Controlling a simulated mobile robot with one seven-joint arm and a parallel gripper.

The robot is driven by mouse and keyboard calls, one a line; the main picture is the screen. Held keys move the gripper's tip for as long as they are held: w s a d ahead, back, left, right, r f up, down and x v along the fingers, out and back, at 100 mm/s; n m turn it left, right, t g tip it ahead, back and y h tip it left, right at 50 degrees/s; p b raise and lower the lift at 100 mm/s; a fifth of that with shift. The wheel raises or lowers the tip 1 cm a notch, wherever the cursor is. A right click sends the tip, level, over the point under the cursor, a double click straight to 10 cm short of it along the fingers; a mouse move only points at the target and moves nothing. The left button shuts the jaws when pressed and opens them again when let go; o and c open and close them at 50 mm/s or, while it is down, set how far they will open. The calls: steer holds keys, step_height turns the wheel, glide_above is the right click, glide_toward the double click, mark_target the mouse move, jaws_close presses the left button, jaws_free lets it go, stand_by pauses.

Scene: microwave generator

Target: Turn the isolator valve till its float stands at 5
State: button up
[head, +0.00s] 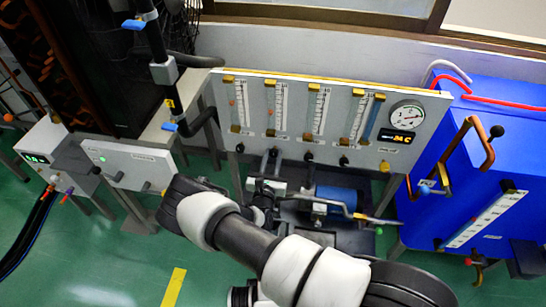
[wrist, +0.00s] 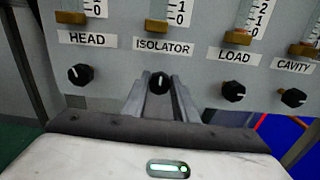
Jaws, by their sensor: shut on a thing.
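The isolator valve (wrist: 159,83) is a black knob with a white pointer mark, under the ISOLATOR label (wrist: 164,47) in the wrist view. The pointer stands about upright. My gripper (wrist: 159,88) has its two grey fingers on either side of this knob, shut on it. The isolator flow tube (head: 280,105) is the second from the left on the panel in the head view. Its float is too small to read there. The wrist view shows only the tube's low end, marked 0 and 1, with no float visible in that part.
The HEAD knob (wrist: 80,75) is to the left; the LOAD knob (wrist: 233,91) and CAVITY knob (wrist: 293,97) are to the right. A round gauge (head: 406,116) is on the panel's right. A blue cabinet (head: 480,150) stands right of it. Pipes and a pump (head: 335,199) lie below.

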steer(key=shift+n, duration=0.4)
steer(key=o, duration=1.1)
steer(key=s+a, duration=0.1)
steer(key=s, duration=0.4)
steer(key=s+a+p, duration=0.1)
steer(key=s, duration=0.5)
steer(key=s+a, duration=0.1)
steer(key=s, duration=0.5)
steer(key=shift+s+a+p, duration=0.1)
steer(key=shift+a+p, duration=0.1)
steer(key=shift+p, duration=0.15)
